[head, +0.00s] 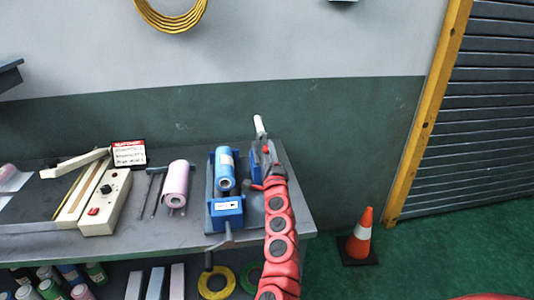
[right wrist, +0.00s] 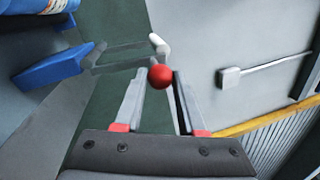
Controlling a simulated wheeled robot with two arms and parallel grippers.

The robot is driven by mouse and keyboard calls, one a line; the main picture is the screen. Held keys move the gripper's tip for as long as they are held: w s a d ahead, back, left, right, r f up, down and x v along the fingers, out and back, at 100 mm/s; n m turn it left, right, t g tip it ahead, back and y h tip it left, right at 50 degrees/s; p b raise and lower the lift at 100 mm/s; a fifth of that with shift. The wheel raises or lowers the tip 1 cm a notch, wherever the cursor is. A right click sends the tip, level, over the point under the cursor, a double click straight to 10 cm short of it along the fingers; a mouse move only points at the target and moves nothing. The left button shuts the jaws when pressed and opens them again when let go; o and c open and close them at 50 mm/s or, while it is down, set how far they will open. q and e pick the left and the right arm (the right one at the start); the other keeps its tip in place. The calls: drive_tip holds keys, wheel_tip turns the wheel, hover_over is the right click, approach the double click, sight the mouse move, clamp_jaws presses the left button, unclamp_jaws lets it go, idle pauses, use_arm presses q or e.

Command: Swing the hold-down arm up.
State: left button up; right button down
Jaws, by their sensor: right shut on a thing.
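The blue film device (head: 226,207) stands near the right end of the bench, with a blue roll (head: 225,165) on it. The hold-down arm is a thin grey bar beside the device, with a white end (head: 259,125) that points up. In the right wrist view the grey bar (right wrist: 125,54) runs from a blue block (right wrist: 54,78) to the white end, by a red ball knob (right wrist: 160,76). My right gripper (right wrist: 160,80) is shut on the red knob; its fingertips are partly hidden behind the knob. My left gripper is out of view.
A pink roll (head: 175,185), a cream control box (head: 105,205) and thin tools lie on the grey bench (head: 287,190) to the left. Coloured rolls sit below it. An orange cone (head: 362,232) stands on the green floor to the right.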

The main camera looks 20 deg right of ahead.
drive_tip(key=c, duration=0.5)
unclamp_jaws()
drive_tip(key=shift+d, duration=0.1)
drive_tip(key=shift+s, duration=0.1)
drive_tip(key=b+v, duration=0.3)
drive_tip(key=v, duration=1.4)
drive_tip(key=shift+s+f, duration=0.1)
